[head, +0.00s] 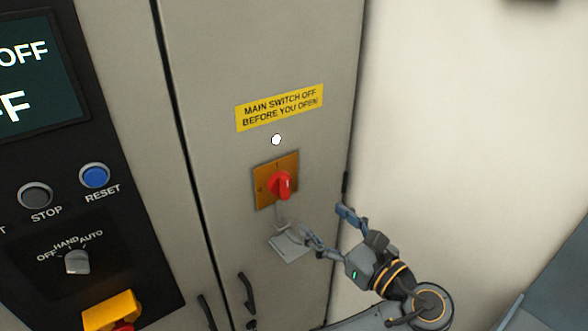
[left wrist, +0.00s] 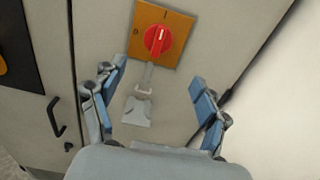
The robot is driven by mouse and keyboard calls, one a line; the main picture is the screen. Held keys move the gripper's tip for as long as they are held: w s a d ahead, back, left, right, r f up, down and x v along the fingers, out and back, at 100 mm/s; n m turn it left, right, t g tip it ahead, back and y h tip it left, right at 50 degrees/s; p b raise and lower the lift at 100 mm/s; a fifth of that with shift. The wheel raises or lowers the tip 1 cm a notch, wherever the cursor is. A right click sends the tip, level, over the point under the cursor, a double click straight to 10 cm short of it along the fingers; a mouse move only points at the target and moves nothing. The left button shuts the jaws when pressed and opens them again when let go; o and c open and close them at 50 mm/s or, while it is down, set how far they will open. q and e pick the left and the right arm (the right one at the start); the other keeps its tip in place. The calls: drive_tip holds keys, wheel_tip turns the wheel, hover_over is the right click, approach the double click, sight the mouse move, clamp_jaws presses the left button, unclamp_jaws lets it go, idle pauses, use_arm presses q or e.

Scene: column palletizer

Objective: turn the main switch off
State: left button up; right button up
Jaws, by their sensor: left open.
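The main switch is a red rotary knob (head: 281,185) on an orange square plate (head: 262,195), mounted on a grey cabinet door. Its grip stands roughly upright, and a small pale mark shows at its top end in the left wrist view (left wrist: 158,40). In the left wrist view the knob lies ahead, beyond and between the fingertips (left wrist: 157,76). My right gripper is not seen.
A yellow label (head: 279,108) reading "MAIN SWITCH OFF BEFORE YOU OPEN" and a white lamp (head: 276,140) are above the switch. A dark control panel (head: 55,200) with buttons is at the left. Black door handles (head: 247,292) are lower down. A pale wall is at right.

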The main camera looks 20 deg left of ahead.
sight(288, 188)
use_arm(q)
drive_tip(key=p+x, duration=0.1)
drive_tip(key=x, duration=0.3)
drive_tip(key=p+x, duration=0.1)
drive_tip(key=x, duration=0.3)
drive_tip(key=r+p+x, duration=0.1)
drive_tip(key=p+x, duration=0.1)
drive_tip(key=x, duration=0.2)
drive_tip(key=shift+s+a, duration=0.15)
drive_tip(key=shift+s, duration=0.1)
drive_tip(key=shift+w+a, duration=0.3)
drive_tip(key=shift+a, duration=0.1)
drive_tip(key=shift+w+a, duration=0.1)
drive_tip(key=shift+f, duration=0.1)
drive_tip(key=shift+c, duration=0.5)
drive_tip(key=c, duration=1)
